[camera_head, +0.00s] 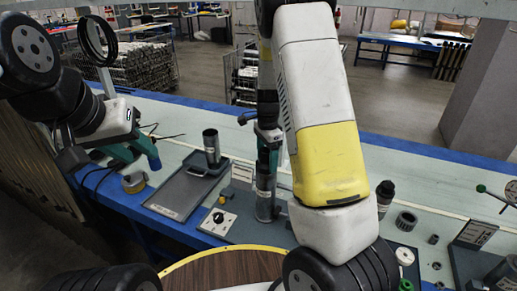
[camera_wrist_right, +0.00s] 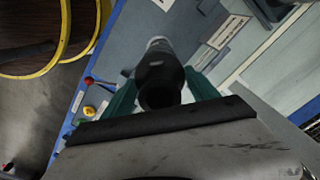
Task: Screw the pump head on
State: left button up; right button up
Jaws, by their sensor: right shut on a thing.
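A metallic pump tube (camera_head: 264,207) stands upright on the bench in the head view, left of my large white and yellow arm link. My right gripper (camera_head: 268,150) is around the dark pump head at the tube's top. In the right wrist view, the black pump head (camera_wrist_right: 160,80) sits between the teal fingers of my right gripper (camera_wrist_right: 163,97), with the pale tube (camera_wrist_right: 158,44) beyond it. The seam between head and tube is too small to judge. My left gripper (camera_head: 134,156) is open and empty near the bench's left end, away from the tube.
A grey tray (camera_head: 184,193) with a dark cylinder (camera_head: 211,146) lies left of the tube. A switch box (camera_head: 217,222) stands in front of it. A dark bottle (camera_head: 385,194) and black ring (camera_head: 405,221) stand at right.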

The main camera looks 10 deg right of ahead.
jog(key=shift+m, duration=1.7)
jog(key=m, duration=0.3)
jog(key=shift+m, duration=0.3)
jog(key=o, duration=1.3)
